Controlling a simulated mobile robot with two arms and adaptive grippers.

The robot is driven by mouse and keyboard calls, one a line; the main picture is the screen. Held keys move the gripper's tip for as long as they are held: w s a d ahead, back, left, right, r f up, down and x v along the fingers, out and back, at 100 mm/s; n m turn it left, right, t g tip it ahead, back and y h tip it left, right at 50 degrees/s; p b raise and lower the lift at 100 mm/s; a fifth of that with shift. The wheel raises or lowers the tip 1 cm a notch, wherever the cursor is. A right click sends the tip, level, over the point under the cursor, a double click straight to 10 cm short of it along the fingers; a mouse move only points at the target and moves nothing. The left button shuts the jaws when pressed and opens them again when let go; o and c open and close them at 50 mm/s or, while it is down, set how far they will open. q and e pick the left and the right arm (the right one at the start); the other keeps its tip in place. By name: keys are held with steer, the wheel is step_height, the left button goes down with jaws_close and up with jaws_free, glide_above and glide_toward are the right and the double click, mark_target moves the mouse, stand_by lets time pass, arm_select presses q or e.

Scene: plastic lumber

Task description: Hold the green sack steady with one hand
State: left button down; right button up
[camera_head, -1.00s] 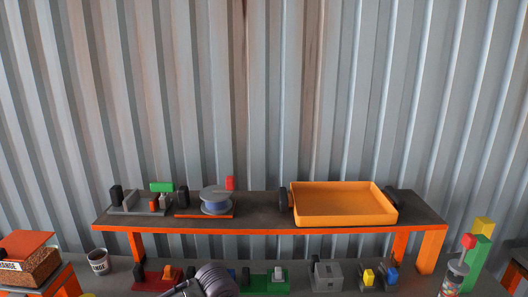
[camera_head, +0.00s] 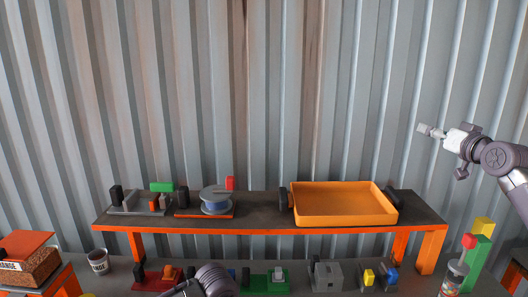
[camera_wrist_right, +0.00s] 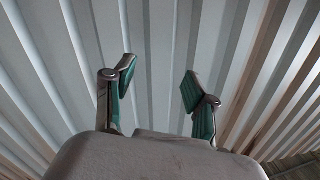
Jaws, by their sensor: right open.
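I see no green sack in either view. My right gripper (camera_head: 445,146) is raised in front of the corrugated wall at the right of the head view, above and right of the shelf. In the right wrist view its two fingers (camera_wrist_right: 158,78) stand apart with only the wall behind them. It is open and empty. A dark rounded part of my own arm shows at the bottom middle of the head view; my left gripper's fingers do not show.
A raised shelf (camera_head: 262,217) with an orange rim holds an orange tray (camera_head: 342,218) and a spool (camera_head: 216,206). Small coloured fixtures line the bench below. A mug (camera_head: 98,261) stands left; tall green and yellow blocks (camera_head: 478,252) stand right.

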steer(key=s+a+r+n+y, duration=0.1)
steer(key=a+r+y, duration=0.4)
steer(key=a, duration=0.4)
steer(key=s+a+r+n+y, duration=0.1)
steer(key=a+r+n+y, duration=0.1)
steer(key=a+r, duration=0.6)
steer(key=s+a+n+g+y, duration=0.2)
steer(key=s+a+g, duration=0.1)
steer(key=a, duration=0.5)
steer(key=s+a+n+g+y, duration=0.1)
steer(key=s+a+n+g, duration=0.25)
steer(key=a, duration=0.45)
steer(key=s+a+f+n+g+h, duration=0.2)
steer(key=s+a+f+n+g, duration=0.15)
steer(key=f, duration=0.55)
steer(key=s+a+f+n+g+h, duration=0.25)
steer(key=s+f, duration=0.25)
steer(key=f, duration=0.4)
steer(key=s+d+f+n+g+h, duration=0.2)
steer(key=s+f+h, duration=0.25)
steer(key=f, duration=0.35)
steer(key=s+d+f+n+g+h, duration=0.3)
steer(key=s+f, duration=0.3)
steer(key=f, duration=0.1)
steer(key=shift+m, duration=0.25)
steer(key=f, duration=1.1)
steer(key=shift+w+a, duration=0.1)
steer(key=shift+a, duration=0.1)
